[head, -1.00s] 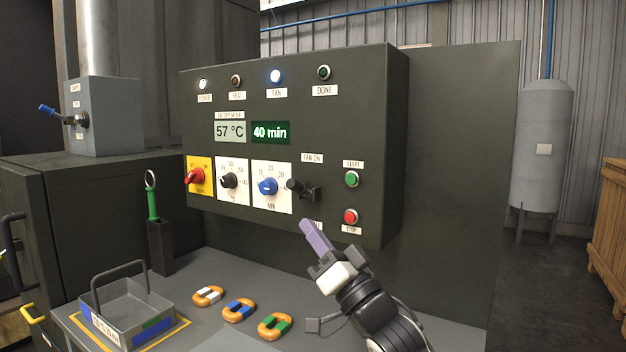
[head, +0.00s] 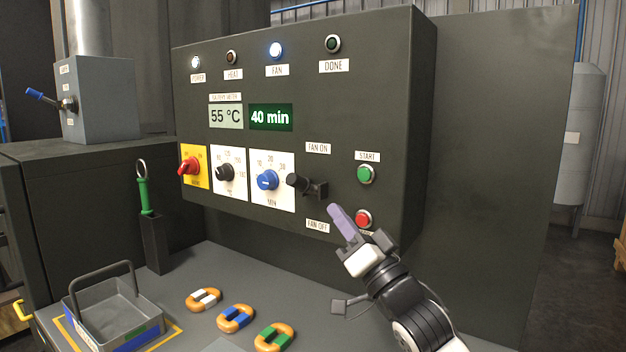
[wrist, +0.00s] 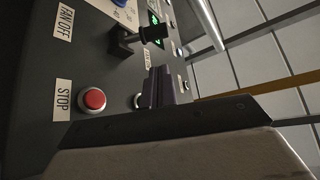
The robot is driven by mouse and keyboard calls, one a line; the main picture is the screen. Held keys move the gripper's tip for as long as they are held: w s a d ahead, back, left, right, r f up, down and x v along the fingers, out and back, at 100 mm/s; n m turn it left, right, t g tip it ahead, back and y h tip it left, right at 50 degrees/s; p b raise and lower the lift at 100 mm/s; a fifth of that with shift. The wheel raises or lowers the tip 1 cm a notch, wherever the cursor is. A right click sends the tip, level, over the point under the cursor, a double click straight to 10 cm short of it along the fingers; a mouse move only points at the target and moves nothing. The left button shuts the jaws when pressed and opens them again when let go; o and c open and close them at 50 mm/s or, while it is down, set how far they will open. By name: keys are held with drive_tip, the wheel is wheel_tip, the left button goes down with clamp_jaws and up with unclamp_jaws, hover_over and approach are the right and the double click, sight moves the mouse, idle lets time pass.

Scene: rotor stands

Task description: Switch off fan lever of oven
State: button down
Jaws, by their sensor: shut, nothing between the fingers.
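The fan lever (head: 307,186) is a black handle on the oven's control panel (head: 330,110). It sits between the FAN ON label (head: 318,148) above and the FAN OFF label (head: 318,224) below, its knob pointing left. The blue-white FAN lamp (head: 275,51) is lit. My gripper (head: 340,220) is shut and empty, below and right of the lever, apart from it, and partly in front of the red stop button. In the wrist view the lever (wrist: 138,38) shows beyond my fingertips (wrist: 160,85), with the FAN OFF label (wrist: 63,22) to its left.
The green start button (head: 366,174) and red stop button (head: 363,218) are close to my gripper. A blue timer knob (head: 267,180) is left of the lever. Below lie several orange rings (head: 235,319) and a grey tray (head: 78,312) on the worktop.

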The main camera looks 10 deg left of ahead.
sight(303, 185)
drive_tip(key=p+x, duration=0.4)
drive_tip(key=x, duration=0.6)
drive_tip(key=shift+p, duration=0.4)
drive_tip(key=shift+a+f+b, duration=0.1)
drive_tip(key=shift+f+b, duration=0.1)
drive_tip(key=shift+b, duration=0.1)
drive_tip(key=shift+f+n+g+y+b, duration=0.1)
drive_tip(key=shift+n+g+y+b, duration=0.2)
drive_tip(key=shift+n+b, duration=0.25)
